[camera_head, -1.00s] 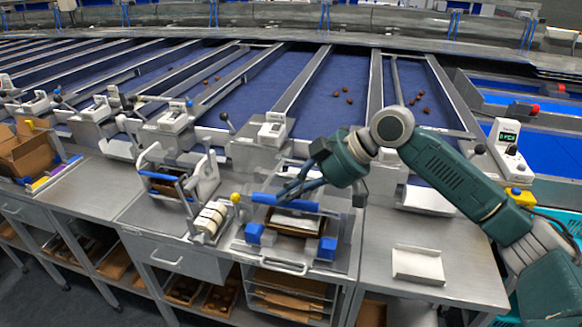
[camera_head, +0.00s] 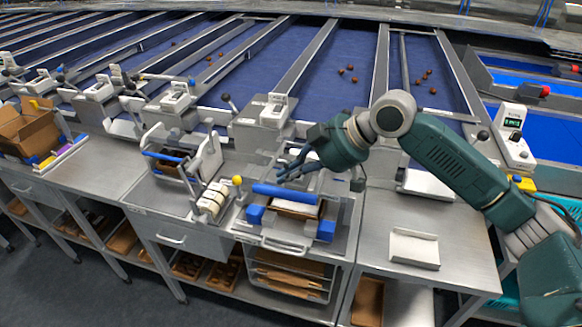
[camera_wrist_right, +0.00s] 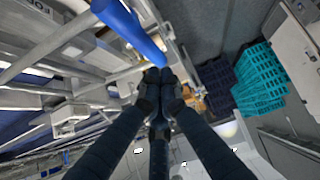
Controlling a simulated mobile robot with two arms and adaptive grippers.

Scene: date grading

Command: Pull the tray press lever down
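The tray press stands on the steel bench, with a blue lever bar (camera_head: 285,194) lying across its front, just above a shallow tray (camera_head: 298,211). Blue blocks (camera_head: 326,231) flank the tray. My right gripper (camera_head: 281,177) is just behind and above the bar, its dark fingers pointing left. In the right wrist view the blue bar (camera_wrist_right: 130,28) runs diagonally ahead of the fingers; the fingertips (camera_wrist_right: 160,76) are together with nothing visible between them. Whether they touch the bar cannot be told. My left gripper is not in view.
A yellow knob (camera_head: 237,180) and white rollers (camera_head: 213,198) stand left of the press. A similar press (camera_head: 180,160) is further left. A white tray (camera_head: 414,249) lies on the bench at right. A cardboard box (camera_head: 27,128) is at far left.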

